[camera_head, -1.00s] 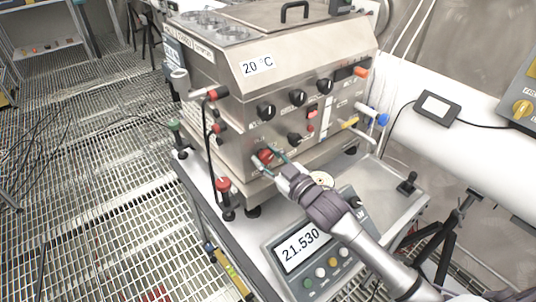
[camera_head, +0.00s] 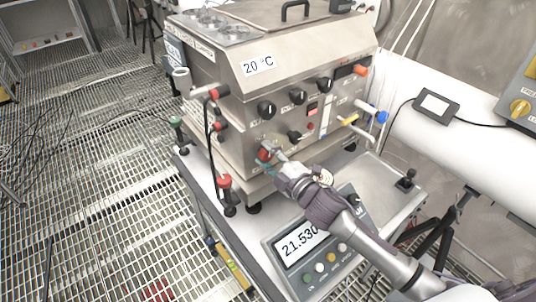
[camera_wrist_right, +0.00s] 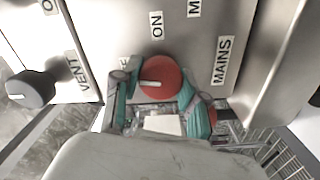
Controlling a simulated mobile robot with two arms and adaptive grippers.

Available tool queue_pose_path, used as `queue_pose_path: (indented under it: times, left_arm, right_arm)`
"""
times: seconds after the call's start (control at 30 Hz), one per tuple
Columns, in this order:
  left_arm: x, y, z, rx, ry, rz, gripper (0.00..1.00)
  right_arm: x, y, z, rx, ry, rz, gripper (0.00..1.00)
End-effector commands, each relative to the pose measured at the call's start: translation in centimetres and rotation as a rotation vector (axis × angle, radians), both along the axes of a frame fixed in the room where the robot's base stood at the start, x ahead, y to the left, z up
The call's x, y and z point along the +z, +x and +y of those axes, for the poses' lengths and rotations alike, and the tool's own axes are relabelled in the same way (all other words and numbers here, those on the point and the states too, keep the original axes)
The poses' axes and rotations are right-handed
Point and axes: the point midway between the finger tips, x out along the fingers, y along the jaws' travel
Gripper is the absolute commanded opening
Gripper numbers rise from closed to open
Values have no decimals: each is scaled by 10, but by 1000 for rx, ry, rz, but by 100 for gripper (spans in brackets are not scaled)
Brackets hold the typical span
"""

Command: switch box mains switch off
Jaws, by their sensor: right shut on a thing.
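The box (camera_head: 290,85) is a steel unit with black knobs. Its red mains switch (camera_head: 264,154) is a round knob low on the front, partly hidden by my right gripper (camera_head: 268,158). In the right wrist view the red knob (camera_wrist_right: 168,78) carries a white pointer mark toward the picture's left. An "ON" label (camera_wrist_right: 157,25) and a "MAINS" label (camera_wrist_right: 222,60) are near it. The teal fingers of my right gripper (camera_wrist_right: 158,100) are on both sides of the knob, shut on it. My left gripper is not in view.
A display panel (camera_head: 299,243) reading 21.530 lies below my right arm. A red-topped post (camera_head: 225,182) and a hose stand at the box's left corner. A black VENT knob (camera_wrist_right: 30,88) is beside the switch. Grated floor (camera_head: 90,190) is open at left.

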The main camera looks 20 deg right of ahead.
Motion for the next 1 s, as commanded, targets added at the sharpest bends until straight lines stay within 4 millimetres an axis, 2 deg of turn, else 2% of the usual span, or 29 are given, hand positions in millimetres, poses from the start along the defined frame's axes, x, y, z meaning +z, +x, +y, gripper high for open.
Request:
queue_pose_path:
  times: [0.4, 0.93, 0.97, 1.0]
  left_arm:
    - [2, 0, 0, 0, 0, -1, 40]
    - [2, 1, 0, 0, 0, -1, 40]
    - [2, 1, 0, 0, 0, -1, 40]
    - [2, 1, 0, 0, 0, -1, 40]
  right_arm:
    - [3, 1, -1, -2, -162, -64, 7]
    - [3, 1, -1, -3, -181, -73, 7]
    - [3, 1, -1, -3, -181, -73, 47]
    - [3, 1, -1, -3, -181, -73, 54]
